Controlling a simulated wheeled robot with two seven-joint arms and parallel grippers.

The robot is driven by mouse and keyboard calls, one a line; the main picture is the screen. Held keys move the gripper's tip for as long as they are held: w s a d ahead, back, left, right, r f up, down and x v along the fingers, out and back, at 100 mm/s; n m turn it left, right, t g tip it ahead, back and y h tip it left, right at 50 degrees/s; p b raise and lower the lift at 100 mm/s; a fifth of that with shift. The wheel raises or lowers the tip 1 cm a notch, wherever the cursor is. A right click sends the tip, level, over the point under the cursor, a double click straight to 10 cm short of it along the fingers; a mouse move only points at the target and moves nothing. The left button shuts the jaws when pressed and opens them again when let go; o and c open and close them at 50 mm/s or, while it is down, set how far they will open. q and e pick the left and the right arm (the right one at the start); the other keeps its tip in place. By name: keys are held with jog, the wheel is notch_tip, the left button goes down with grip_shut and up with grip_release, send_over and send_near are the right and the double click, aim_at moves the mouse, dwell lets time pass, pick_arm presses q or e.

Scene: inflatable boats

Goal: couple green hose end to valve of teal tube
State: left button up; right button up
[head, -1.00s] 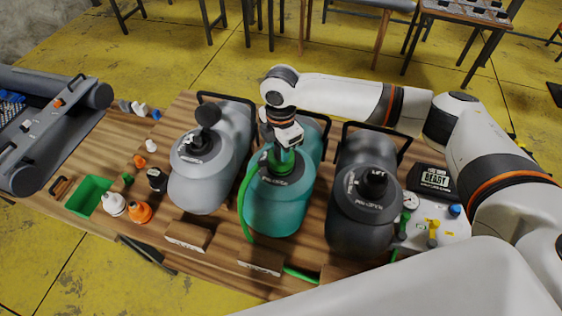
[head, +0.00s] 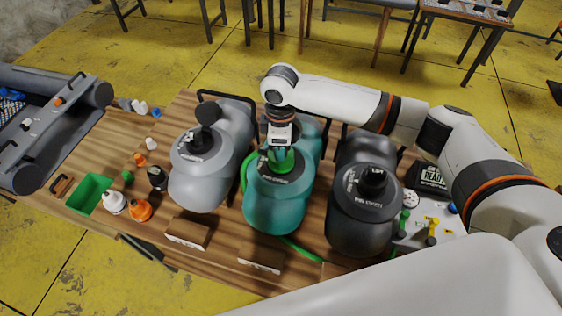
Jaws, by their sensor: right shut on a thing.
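The teal tube (head: 272,208) lies between a grey tube and a dark tube on the wooden table. My right gripper (head: 281,146) points down over the valve area on top of it, shut on the green hose end (head: 281,161). The hose end appears upright at the valve. The gripper and hose end hide the valve, so I cannot tell how they are seated. The green hose shows along the teal tube's left side and again on the table in front (head: 300,250). My left gripper is not in view.
The grey tube (head: 205,172) with a raised black cap stands left, and the dark tube (head: 362,210) right. A pump panel (head: 432,222) with a gauge and coloured fittings is at the right. A green tray (head: 90,194), small caps and bottles are at the left. Wooden blocks line the front.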

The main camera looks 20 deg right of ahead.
jog(key=o, duration=1.1)
jog(key=shift+w, duration=0.1)
notch_tip(320, 180, up, 12)
jog(key=b, duration=0.3)
